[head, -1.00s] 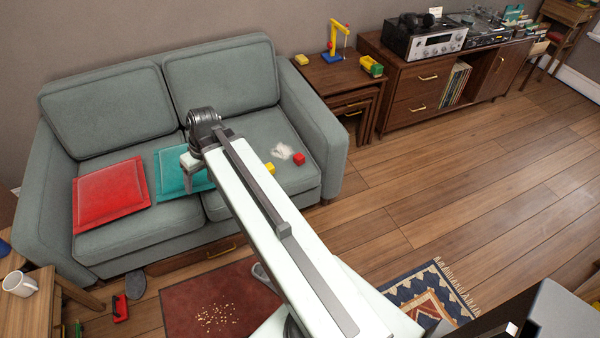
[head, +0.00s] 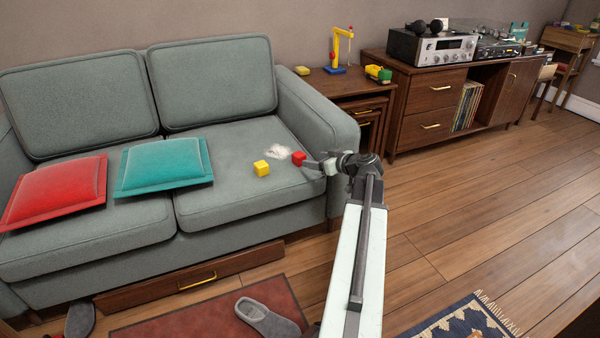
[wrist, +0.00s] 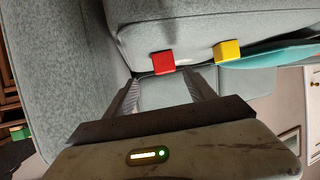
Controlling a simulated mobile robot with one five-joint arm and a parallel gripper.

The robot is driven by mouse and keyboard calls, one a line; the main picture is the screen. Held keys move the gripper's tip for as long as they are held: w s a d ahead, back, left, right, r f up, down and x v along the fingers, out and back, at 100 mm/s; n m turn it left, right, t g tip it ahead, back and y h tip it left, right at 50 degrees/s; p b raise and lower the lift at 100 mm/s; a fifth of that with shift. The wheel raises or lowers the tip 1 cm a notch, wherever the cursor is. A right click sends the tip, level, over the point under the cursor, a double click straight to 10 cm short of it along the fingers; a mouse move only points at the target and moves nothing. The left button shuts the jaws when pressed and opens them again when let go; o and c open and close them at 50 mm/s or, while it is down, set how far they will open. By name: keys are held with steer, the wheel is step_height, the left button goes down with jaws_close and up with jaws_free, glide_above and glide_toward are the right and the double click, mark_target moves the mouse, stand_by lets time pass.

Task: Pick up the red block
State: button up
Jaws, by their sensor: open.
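The red block (head: 298,159) lies on the right seat cushion of the grey-green sofa (head: 240,195), near the right armrest. It also shows in the wrist view (wrist: 163,63), just beyond and between the fingertips. My gripper (head: 311,165) is close to the block on its right side in the head view. In the wrist view my gripper (wrist: 165,82) has its two fingers apart with nothing held between them. Whether a finger touches the block I cannot tell.
A yellow block (head: 262,168) lies left of the red block, with a pale fluffy patch (head: 278,151) behind. Red (head: 55,190) and teal (head: 163,165) cushions lie further left. The sofa's right armrest (head: 318,118) rises close to my gripper. A slipper (head: 267,318) lies on the floor.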

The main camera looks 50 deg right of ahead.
mark_target(303, 156)
steer(key=shift+b+x, duration=0.45)
steer(key=shift+x, duration=0.7)
steer(key=shift+a+r+b+x, duration=0.15)
steer(key=shift+b+x, duration=0.1)
steer(key=shift+x, duration=0.7)
steer(key=shift+a+r+b+x, duration=0.15)
steer(key=shift+b+x, duration=0.1)
steer(key=shift+x, duration=0.65)
steer(key=shift+a+b+x, duration=0.1)
steer(key=shift+b+x, duration=0.15)
steer(key=shift+x, duration=0.7)
steer(key=shift+w, duration=0.1)
jaws_close()
steer(key=shift+r, duration=0.15)
